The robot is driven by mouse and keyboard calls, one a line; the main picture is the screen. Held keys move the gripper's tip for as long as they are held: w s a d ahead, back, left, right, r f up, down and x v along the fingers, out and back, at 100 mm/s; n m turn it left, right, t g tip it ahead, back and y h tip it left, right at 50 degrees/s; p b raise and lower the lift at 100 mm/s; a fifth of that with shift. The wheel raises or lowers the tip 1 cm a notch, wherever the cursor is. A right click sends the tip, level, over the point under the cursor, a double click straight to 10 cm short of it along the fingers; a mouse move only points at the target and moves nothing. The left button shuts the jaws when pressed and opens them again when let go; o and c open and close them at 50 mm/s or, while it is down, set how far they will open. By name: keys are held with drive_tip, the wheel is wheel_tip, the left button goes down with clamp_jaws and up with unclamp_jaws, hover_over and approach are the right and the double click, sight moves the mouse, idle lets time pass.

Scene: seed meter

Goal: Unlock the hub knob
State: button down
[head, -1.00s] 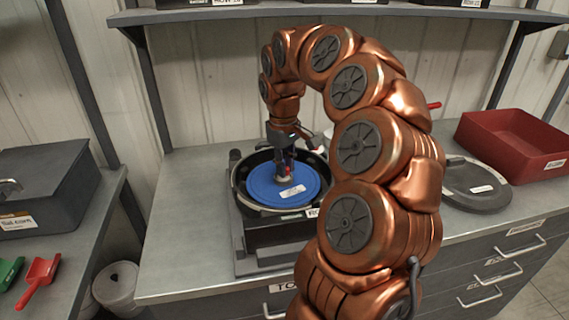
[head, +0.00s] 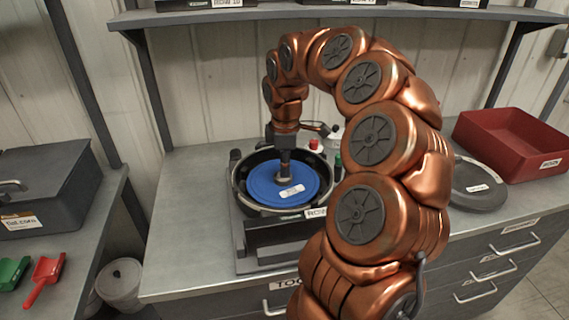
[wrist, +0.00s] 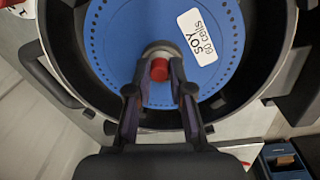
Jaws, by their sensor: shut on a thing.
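The seed meter stands on the bench with a round black housing (head: 237,190) and a blue seed plate (head: 305,172) inside it. In the wrist view the blue plate (wrist: 112,45) carries a white label (wrist: 198,36) reading "SOY 60 cells". The hub knob (wrist: 159,69) is at the plate's centre, grey with a red front part. My gripper (wrist: 160,92) has its fingers on both sides of the knob and is shut on it. In the head view my gripper (head: 284,180) points down at the hub and hides most of the knob.
A dark round lid (head: 478,190) lies on the bench right of my arm. A red bin (head: 510,145) stands behind it. A dark lidded box (head: 45,190) and red (head: 45,275) and green scoops (head: 12,270) are on the left bench. A shelf (head: 340,14) runs above.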

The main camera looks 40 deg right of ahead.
drive_tip(key=shift+n, duration=0.3)
drive_tip(key=c, duration=1)
unclamp_jaws()
drive_tip(key=shift+c, duration=0.2)
wheel_tip(320, 180, up, 12)
drive_tip(key=shift+s+a, duration=0.2)
drive_tip(key=shift+s, duration=0.05)
